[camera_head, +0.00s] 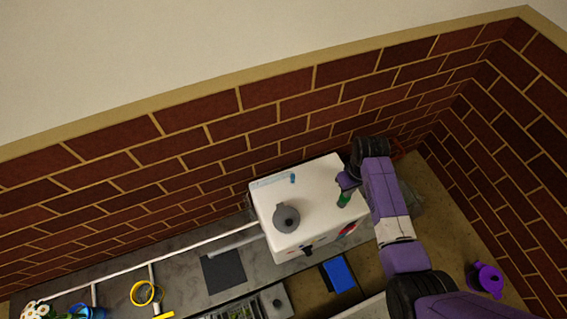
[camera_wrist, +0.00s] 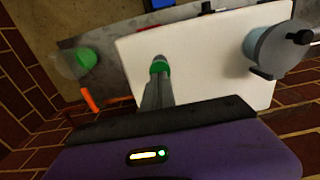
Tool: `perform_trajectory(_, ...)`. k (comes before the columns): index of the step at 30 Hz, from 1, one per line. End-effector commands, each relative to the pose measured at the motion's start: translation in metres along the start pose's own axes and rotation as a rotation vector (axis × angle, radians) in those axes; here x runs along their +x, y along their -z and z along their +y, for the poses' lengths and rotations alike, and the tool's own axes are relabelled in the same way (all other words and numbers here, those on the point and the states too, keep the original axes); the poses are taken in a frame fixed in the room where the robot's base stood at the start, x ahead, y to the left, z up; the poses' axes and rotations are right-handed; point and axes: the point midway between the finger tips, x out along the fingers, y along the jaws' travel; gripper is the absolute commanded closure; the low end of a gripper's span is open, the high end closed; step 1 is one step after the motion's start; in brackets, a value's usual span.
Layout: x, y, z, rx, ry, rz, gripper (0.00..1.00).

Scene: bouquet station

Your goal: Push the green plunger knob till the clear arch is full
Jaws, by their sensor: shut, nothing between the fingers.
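A white box-like machine (camera_head: 315,220) stands on the counter against the brick wall; its pale top (camera_wrist: 205,60) fills much of the wrist view. The green plunger knob (camera_head: 344,200) is at the right part of the top, and it also shows in the wrist view (camera_wrist: 160,65). My gripper (camera_head: 347,184) is shut and empty, with its fingertips (camera_wrist: 158,75) right at the knob; whether they touch it I cannot tell. A light blue strip (camera_head: 273,180), perhaps the clear arch, lies along the box's back edge. How full it is I cannot make out.
A clear cylinder with a green end (camera_wrist: 82,60) and an orange piece (camera_wrist: 90,98) are beside the box. A purple pot (camera_head: 487,279) stands at right; a blue block (camera_head: 338,274) lies in front.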

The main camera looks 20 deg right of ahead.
Motion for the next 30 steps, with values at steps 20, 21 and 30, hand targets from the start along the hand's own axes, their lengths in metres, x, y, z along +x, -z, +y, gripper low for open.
perform_trajectory(20, 0.014, 0.0, 0.0, 0.0, 0.0, -0.001, 1.0)
perform_trajectory(21, 0.015, 0.0, 0.0, 0.0, 0.0, -0.001, 1.0)
perform_trajectory(30, 0.029, 0.0, 0.0, 0.0, 0.0, 0.0, 1.0)
